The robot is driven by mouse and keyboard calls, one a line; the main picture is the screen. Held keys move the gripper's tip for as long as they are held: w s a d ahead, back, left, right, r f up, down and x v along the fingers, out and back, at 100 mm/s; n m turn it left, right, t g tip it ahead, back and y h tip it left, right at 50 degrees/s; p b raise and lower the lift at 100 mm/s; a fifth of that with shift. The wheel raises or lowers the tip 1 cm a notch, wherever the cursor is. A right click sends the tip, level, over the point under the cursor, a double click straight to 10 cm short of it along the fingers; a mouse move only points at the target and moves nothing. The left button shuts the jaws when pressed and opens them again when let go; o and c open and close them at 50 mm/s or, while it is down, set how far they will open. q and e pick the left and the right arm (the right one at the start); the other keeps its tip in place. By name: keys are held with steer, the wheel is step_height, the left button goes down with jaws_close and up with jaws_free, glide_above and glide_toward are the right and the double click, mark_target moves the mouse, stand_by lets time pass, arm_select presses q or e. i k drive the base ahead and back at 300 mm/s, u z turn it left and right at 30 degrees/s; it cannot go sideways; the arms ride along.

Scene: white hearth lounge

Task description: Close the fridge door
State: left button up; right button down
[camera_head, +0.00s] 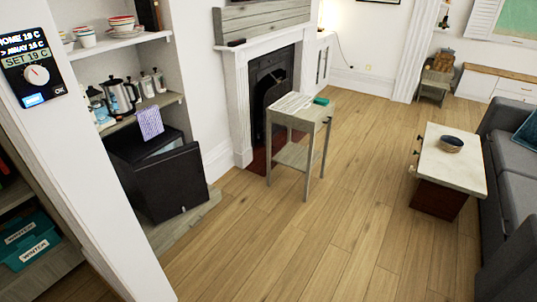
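A small black fridge (122,146) stands in the alcove at the left, under a shelf. Its black door (172,186) is swung partly open toward the room, and a strip of pale interior shows above the door's top edge. A purple striped cloth (150,123) hangs from the shelf just above the fridge. Most of the fridge's inside is hidden behind the door. Neither of my grippers is in view.
A white wall end with a thermostat (36,75) stands at the near left. A small grey side table (297,118) stands before the fireplace (270,85). A coffee table (452,160) and grey sofa (510,160) are at the right. The wooden floor (300,235) between is clear.

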mark_target(169, 181)
steer(key=z, duration=0.3)
steer(key=i, duration=2.7)
steer(key=u, duration=1.85)
steer(key=i, duration=0.75)
steer(key=u, duration=0.75)
